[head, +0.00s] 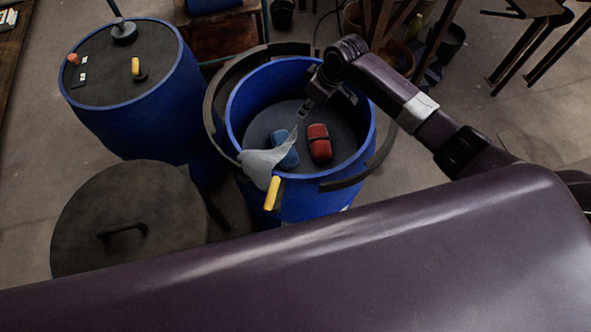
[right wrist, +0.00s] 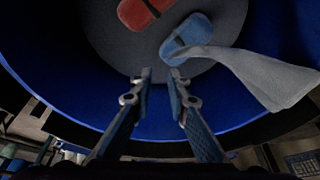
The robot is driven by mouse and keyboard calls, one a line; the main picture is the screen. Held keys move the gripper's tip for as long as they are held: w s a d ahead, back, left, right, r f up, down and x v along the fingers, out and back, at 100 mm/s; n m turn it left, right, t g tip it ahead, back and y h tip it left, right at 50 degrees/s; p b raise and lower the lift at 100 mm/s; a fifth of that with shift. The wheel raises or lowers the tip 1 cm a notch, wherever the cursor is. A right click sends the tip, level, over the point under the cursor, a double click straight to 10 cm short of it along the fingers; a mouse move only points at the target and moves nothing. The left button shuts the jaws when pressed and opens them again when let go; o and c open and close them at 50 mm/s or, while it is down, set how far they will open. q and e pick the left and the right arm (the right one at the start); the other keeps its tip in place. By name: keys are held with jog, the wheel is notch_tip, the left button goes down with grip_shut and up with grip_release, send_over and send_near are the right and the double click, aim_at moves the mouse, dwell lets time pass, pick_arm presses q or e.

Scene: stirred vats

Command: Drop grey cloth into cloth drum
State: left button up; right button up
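The grey cloth (head: 262,165) lies draped over the front left rim of the open blue drum (head: 364,140), with a pointed corner reaching inward over a blue item (head: 286,152). In the right wrist view the cloth (right wrist: 270,77) slopes from the blue item (right wrist: 187,36) towards the right edge. My right gripper (head: 306,107) is over the inside of the drum. In the right wrist view its fingers (right wrist: 158,77) are apart with nothing between them, near the cloth's corner. I cannot tell whether a finger touches it. My left gripper is not in view.
A red item (head: 319,143) lies inside the open drum. A yellow-handled thing (head: 272,193) is at its front rim. A closed blue drum (head: 150,110) with small items on top stands left. A dark round lid (head: 130,205) is front left.

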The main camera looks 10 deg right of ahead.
jog(key=shift+o, duration=0.6)
jog(key=o, duration=0.5)
jog(key=shift+o, duration=0.7)
jog(key=o, duration=0.6)
jog(key=shift+r, duration=0.1)
jog(key=shift+g+h, duration=0.8)
jog(key=shift+g, duration=0.1)
jog(key=r+p, duration=0.3)
jog(key=p, duration=0.2)
jog(key=s+r+p, duration=0.1)
jog(key=r+p, duration=0.1)
jog(key=shift+d+r+p, duration=0.35)
jog(key=shift+p, duration=0.05)
